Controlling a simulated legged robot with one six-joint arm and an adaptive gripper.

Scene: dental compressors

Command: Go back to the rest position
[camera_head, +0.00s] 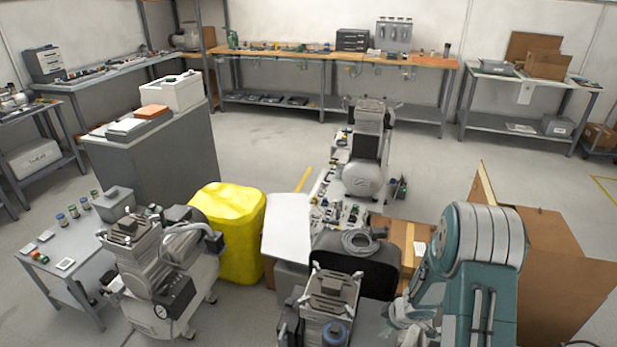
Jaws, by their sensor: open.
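My arm (470,265), teal with grey bands, rises at the lower right of the head view. It is folded, with a rounded joint at its top and links running down out of the bottom edge. My gripper does not show in this view; the arm's end is hidden or below the picture. I see nothing held.
Compressors stand at the lower left (160,275), bottom middle (330,300) and centre (365,160). A yellow container (230,230) is beside a grey cabinet (155,160). An open cardboard box (565,265) is right of my arm.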

